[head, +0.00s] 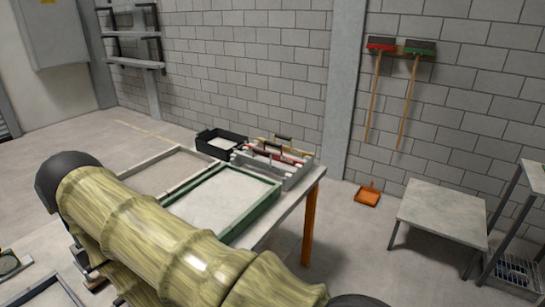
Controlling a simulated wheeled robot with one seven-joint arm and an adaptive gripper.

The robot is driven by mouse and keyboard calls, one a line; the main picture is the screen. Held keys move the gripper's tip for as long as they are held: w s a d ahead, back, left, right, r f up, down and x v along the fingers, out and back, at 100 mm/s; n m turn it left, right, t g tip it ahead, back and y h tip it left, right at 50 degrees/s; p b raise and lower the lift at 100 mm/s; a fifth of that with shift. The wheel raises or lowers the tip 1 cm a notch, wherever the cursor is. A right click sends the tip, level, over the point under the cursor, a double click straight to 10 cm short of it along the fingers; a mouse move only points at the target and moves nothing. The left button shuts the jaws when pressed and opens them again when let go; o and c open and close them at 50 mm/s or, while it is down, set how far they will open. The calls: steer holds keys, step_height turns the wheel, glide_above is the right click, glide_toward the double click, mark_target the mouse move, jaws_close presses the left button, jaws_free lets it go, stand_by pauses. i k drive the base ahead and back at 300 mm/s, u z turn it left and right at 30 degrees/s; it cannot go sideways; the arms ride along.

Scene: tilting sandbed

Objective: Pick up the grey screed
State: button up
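A rack (296,183) at the far right corner of the long table holds several bar-shaped tools with dark handles, one yellowish and one red. A grey bar at the front of this rack may be the grey screed, but it blends with the grey rack and I cannot tell them apart surely. My arm, with a yellow-green streaked covering, crosses the lower left and middle, in front of the table. My gripper is not in view, so what it holds does not show.
A green-framed sand tray (247,221) and a grey-framed one (193,152) lie on the table. A black bin (237,138) stands behind them. An orange dustpan (368,195) lies on the floor by the wall.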

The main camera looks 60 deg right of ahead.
mark_target(268, 166)
steer(key=z, duration=3.55)
steer(key=k, duration=1.7)
steer(key=u, duration=1.15)
steer(key=i, duration=1.7)
